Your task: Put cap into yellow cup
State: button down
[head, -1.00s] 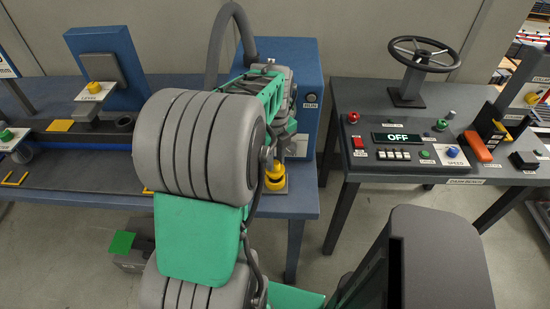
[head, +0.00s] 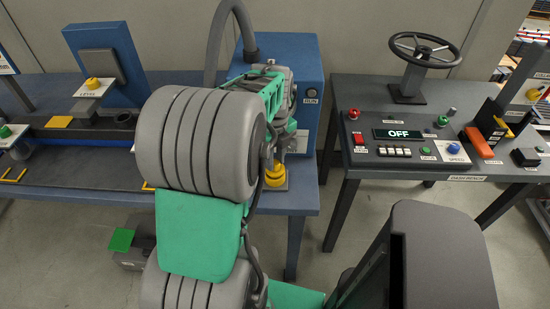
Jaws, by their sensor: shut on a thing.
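My gripper (head: 284,152) is at the far side of my own arm, over the right end of the blue bench. My arm hides much of it, and its fingertips are hard to make out. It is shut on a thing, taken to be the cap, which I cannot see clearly. Just below the gripper is a yellow round thing (head: 275,180), seemingly the yellow cup, on a pale plate near the bench's right edge. I cannot tell whether the gripper or what it holds touches it.
A blue cabinet (head: 306,70) with a grey hose stands behind the gripper. The blue bench (head: 90,160) carries a yellow knob (head: 93,84) on a plate at left. A separate dark panel table (head: 385,95) with buttons, screen and steering wheel stands right, across a gap.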

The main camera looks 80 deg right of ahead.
jog(key=shift+f+b, duration=0.45)
jog(key=shift+f, duration=0.5)
jog(key=c, duration=1.1)
grip_release()
jog(key=shift+r, duration=0.1)
notch_tip(320, 180, up, 8)
jog(key=shift+f, duration=0.1)
